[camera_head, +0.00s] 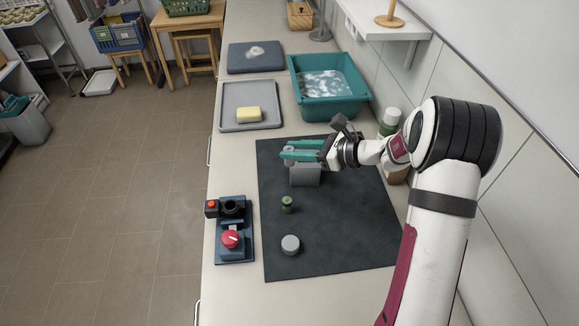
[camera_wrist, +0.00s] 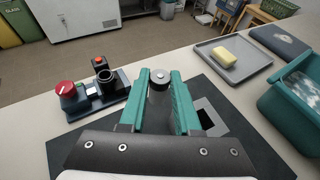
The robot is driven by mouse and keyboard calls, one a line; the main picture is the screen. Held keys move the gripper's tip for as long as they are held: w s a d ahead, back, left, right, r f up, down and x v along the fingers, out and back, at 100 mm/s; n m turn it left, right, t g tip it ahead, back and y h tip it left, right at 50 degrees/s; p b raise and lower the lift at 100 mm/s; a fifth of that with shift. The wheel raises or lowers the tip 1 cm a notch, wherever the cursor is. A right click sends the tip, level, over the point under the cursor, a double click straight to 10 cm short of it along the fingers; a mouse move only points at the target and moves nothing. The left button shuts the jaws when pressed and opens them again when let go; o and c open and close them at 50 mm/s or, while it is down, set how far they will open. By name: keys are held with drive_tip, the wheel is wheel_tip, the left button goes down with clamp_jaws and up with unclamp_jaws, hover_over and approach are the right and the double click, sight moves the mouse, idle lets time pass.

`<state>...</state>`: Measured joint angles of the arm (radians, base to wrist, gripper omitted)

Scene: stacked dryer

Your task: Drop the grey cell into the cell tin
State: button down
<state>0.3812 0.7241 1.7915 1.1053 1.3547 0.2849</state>
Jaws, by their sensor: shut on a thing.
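My gripper (camera_head: 287,151), with teal fingers, is shut on the grey cell (camera_head: 289,158), a small upright cylinder. In the wrist view the cell (camera_wrist: 159,80) sits between the fingertips, with its round top facing up. The grey box that looks like the cell tin (camera_head: 305,178) stands on the dark mat, just below and beside the fingers in the head view. In the wrist view the tin's pale rim (camera_wrist: 221,128) and dark inside show right of the right finger, which hides part of it. The cell appears outside the tin.
A green cylinder (camera_head: 288,204) and a grey round piece (camera_head: 291,244) stand on the dark mat (camera_head: 345,240). A blue device with a red knob (camera_head: 230,239) is left. A tray with a yellow sponge (camera_head: 249,115) and a teal basin (camera_head: 330,108) lie behind. Bottles stand right.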

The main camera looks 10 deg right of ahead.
sight(305, 166)
drive_tip(key=w+d+m+t+h, duration=0.2)
drive_tip(key=w+d+m, duration=0.1)
drive_tip(key=w+d, duration=0.3)
wheel_tip(305, 166, down, 8)
drive_tip(key=w, duration=0.1)
drive_tip(key=shift+a, duration=0.4)
drive_tip(key=shift+w, duration=0.1)
drive_tip(key=c, duration=0.5)
unclamp_jaws()
drive_tip(key=shift+c, duration=0.2)
